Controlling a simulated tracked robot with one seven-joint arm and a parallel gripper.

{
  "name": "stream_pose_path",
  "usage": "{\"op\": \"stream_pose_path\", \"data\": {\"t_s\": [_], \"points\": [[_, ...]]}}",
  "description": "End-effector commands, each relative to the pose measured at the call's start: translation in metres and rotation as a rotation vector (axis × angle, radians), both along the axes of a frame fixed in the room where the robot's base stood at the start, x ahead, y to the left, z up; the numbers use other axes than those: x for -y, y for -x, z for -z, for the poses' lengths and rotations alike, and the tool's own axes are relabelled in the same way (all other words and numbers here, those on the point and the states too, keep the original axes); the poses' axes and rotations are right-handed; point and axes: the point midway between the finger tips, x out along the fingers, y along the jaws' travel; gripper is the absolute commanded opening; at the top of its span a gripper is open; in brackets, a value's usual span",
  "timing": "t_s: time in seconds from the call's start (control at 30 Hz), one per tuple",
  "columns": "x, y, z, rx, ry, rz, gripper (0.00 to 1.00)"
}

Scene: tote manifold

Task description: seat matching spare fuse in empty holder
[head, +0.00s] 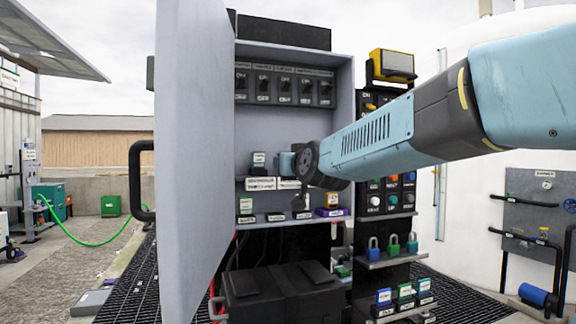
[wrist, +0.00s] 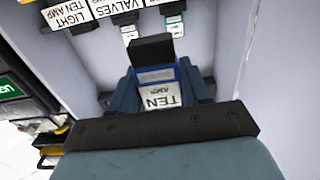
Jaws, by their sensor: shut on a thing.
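My gripper (wrist: 157,88) is shut on a fuse (wrist: 158,74) with a black end, a blue band and a white label reading TEN AMP; the label looks upside down in the wrist view. In the head view my gripper (head: 289,162) is inside the open cabinet at the middle shelf, partly hidden by my wrist. Another fuse (head: 258,160) stands on that shelf to its left. Label plates (head: 262,184) run along the shelf edge; in the wrist view one plate (wrist: 68,14) reads LIGHT TEN AMP. I cannot tell which holder is empty.
The lower shelf holds a green-marked fuse (head: 246,207) and a purple-marked one (head: 332,212). Switches (head: 284,89) line the top. The open door (head: 195,160) stands left; padlocks (head: 393,244) hang right. A black box (head: 280,290) sits below.

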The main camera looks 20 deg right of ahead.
Motion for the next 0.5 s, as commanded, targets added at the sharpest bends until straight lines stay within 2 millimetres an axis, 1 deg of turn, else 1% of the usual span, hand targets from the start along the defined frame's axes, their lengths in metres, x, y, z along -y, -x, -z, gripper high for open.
{"op": "stream_pose_path", "data": {"t_s": [0.23,0.5], "points": [[0.0,0.0,-0.004,0.002,0.0,0.0,0.17],[0.0,0.0,-0.021,0.003,0.0,0.001,0.17]]}}
